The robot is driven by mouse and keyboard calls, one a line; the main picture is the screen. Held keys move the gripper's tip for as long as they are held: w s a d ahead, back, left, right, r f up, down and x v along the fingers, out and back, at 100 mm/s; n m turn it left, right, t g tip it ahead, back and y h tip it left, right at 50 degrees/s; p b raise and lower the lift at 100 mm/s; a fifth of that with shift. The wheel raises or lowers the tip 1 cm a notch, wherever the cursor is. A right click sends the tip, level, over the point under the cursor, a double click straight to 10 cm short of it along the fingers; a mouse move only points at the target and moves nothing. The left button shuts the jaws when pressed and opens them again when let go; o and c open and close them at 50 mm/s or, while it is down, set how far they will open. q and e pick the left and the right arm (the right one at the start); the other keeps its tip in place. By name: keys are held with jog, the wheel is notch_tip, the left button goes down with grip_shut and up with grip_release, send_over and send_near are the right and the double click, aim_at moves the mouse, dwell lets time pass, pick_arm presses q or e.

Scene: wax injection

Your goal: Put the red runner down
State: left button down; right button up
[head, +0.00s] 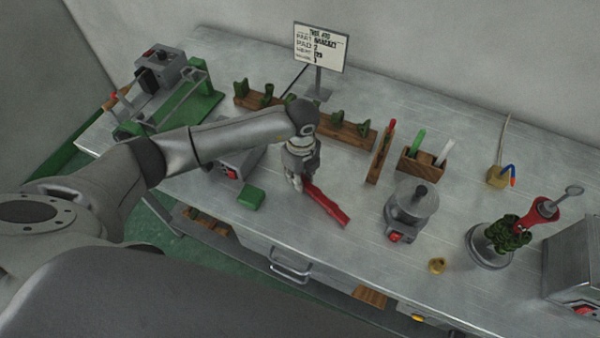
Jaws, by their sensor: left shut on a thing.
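The red runner (328,207) is a long flat red bar. It slants down and to the right from the fingertips of my left gripper (298,184), over the front middle of the metal bench (345,258). My left gripper points down and is shut on the upper left end of the runner, hiding that end. I cannot tell whether the runner touches the bench top or hangs just above it. My right gripper is not in view.
A green block (250,198) lies left of the runner, and a grey pot (411,208) stands right of it. Behind are a wooden rack (345,132) with green pieces and a wooden holder (421,164) with sticks. A sign (319,47) stands at the back.

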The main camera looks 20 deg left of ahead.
pick_arm(q)
jog(key=shift+f, duration=0.2)
jog(key=c, duration=1.3)
grip_release()
jog(key=shift+r, duration=0.6)
notch_tip(320, 180, up, 11)
jog(key=b, duration=0.3)
jog(key=shift+d+r, duration=0.1)
